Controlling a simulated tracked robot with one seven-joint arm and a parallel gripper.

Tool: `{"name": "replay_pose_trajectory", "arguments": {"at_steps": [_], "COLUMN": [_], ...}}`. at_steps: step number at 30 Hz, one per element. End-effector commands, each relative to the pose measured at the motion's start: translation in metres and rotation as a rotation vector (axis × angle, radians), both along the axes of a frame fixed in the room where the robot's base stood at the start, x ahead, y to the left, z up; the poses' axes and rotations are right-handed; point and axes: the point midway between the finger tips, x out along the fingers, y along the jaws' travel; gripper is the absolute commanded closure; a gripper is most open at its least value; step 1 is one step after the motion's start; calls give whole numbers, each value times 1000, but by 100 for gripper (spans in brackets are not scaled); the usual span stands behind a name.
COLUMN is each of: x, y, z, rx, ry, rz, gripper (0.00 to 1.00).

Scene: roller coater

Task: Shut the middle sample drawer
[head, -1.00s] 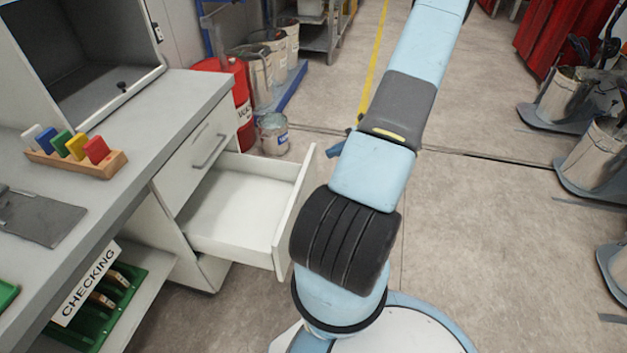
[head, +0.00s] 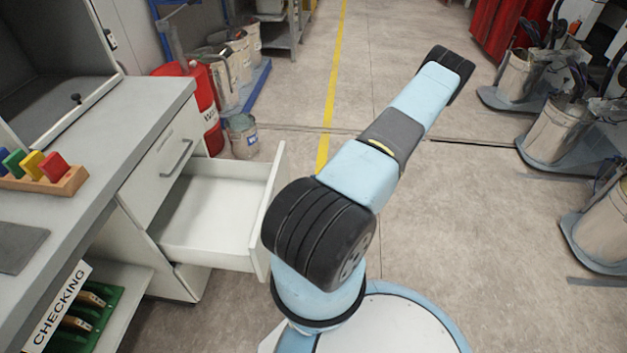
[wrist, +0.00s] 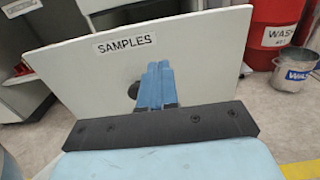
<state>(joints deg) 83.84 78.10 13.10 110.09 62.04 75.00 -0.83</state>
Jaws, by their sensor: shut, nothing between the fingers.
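The middle sample drawer (head: 212,210) is pulled well out of the white cabinet, below a shut drawer with a bar handle. Its inside looks empty. In the wrist view its white front panel (wrist: 205,45) carries a "SAMPLES" label (wrist: 125,42) and fills much of the picture. My gripper (wrist: 158,70) is shut and empty, with its blue fingers pointing at this panel below and right of the label. A dark round knob (wrist: 133,90) shows partly behind the fingers. I cannot tell whether the fingertips touch the panel. In the head view my gripper is hidden.
The shut upper drawer (head: 160,165) is above the open one. A grey bucket (head: 241,136) and red wash drum (head: 203,105) stand beyond the cabinet. A "CHECKING" shelf (head: 118,300) is at lower left. The floor right of my arm is clear up to several bins.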

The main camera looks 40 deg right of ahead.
Motion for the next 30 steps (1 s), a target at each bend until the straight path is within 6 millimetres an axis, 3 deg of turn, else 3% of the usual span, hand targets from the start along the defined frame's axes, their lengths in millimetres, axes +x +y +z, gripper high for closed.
{"name": "replay_pose_trajectory", "arguments": {"at_steps": [18, 30], "x": [79, 91], "y": [62, 71], "z": [0, 0], "rx": [2, 1], "ry": [-1, 1], "rz": [1, 1], "gripper": [100, 100]}}
